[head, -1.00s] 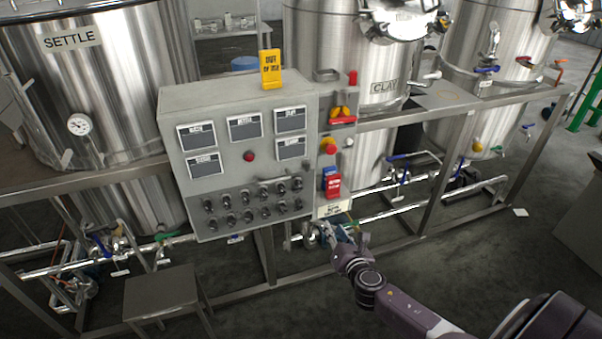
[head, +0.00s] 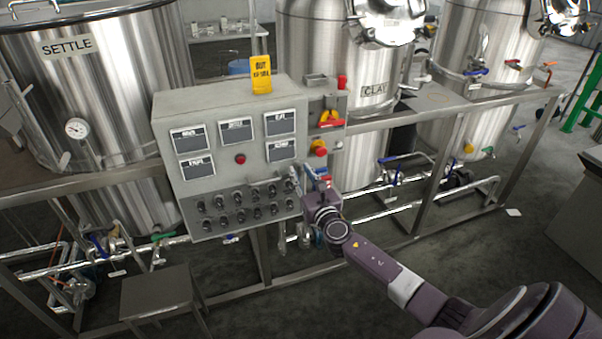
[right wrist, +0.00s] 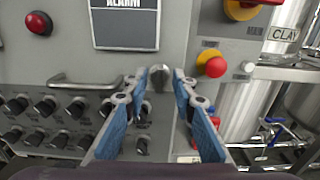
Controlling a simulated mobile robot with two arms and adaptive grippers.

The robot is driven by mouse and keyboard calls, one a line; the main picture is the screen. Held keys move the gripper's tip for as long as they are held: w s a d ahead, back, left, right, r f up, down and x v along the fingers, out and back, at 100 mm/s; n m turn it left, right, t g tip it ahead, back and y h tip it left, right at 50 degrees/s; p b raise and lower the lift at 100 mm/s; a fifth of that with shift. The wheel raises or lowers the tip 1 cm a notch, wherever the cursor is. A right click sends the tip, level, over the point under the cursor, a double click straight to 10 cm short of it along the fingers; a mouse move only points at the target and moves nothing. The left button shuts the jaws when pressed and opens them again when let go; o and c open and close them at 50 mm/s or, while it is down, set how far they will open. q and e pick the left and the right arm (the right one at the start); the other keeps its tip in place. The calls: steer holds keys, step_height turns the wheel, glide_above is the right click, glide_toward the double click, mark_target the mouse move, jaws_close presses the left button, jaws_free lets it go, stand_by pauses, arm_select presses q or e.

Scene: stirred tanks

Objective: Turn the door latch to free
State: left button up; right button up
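The grey control cabinet (head: 232,150) stands in the middle of the head view. In the right wrist view, a small rounded metal knob, which looks like the door latch (right wrist: 160,77), sits on the cabinet front near its right edge. My right gripper (right wrist: 157,82) is open, with its blue-padded fingers on either side of the knob; I cannot tell whether they touch it. In the head view my right gripper (head: 308,178) is at the cabinet's lower right edge, and the latch is not clear there. My left gripper is not in view.
A bar handle (right wrist: 85,80) and several black knobs (right wrist: 45,106) lie left of the fingers. A red-and-yellow emergency button (right wrist: 211,63) is to the right. A yellow tag (head: 261,75) stands on the cabinet. A stool (head: 160,290) stands in front, with open floor to its right.

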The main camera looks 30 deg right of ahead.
steer(key=shift+w, duration=0.2)
steer(key=shift+c, duration=0.5)
steer(key=shift+s, duration=0.1)
jaws_close()
steer(key=shift+f, duration=0.1)
steer(key=m+b, duration=0.1)
steer(key=m, duration=0.2)
steer(key=shift+b, duration=0.3)
steer(key=m+b, duration=0.1)
steer(key=m, duration=0.6)
steer(key=m+b, duration=0.2)
steer(key=m, duration=0.5)
steer(key=shift+d+f+m, duration=0.15)
steer(key=shift+m, duration=0.25)
